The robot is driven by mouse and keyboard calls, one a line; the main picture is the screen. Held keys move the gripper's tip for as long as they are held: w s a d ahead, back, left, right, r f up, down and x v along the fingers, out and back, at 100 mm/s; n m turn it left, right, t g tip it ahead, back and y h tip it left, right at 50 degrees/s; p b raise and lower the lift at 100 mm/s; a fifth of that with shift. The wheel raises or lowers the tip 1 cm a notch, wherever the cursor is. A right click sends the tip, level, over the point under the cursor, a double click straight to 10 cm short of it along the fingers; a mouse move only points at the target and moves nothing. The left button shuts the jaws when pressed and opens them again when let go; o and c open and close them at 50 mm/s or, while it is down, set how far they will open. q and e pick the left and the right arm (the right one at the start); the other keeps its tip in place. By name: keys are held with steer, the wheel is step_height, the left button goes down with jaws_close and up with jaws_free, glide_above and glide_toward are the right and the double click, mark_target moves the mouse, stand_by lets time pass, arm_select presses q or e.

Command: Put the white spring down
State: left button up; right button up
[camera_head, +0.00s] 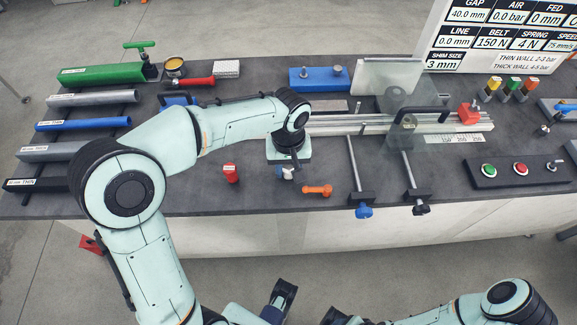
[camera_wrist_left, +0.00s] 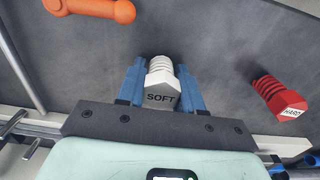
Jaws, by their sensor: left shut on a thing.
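The white spring (camera_wrist_left: 161,88), with a hexagonal end marked SOFT, stands between the two blue fingers of my left gripper (camera_wrist_left: 162,85) in the left wrist view. The fingers are shut on it. In the head view my left gripper (camera_head: 286,173) points down over the front part of the dark bench top, and only a little of the white spring (camera_head: 288,175) shows below the hand. I cannot tell whether the spring touches the bench.
A red spring marked HARD (camera_wrist_left: 287,97) stands to one side; it also shows in the head view (camera_head: 231,173). An orange handle (camera_head: 317,190) lies close on the other side. Clamp rods (camera_head: 354,165) are farther right.

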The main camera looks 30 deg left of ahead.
arm_select(q)
steer(key=shift+f, duration=0.1)
steer(key=o, duration=1)
steer(key=shift+r, duration=0.2)
step_height(320, 180, up, 12)
steer(key=shift+f+p, duration=0.1)
steer(key=shift+p, duration=1.05)
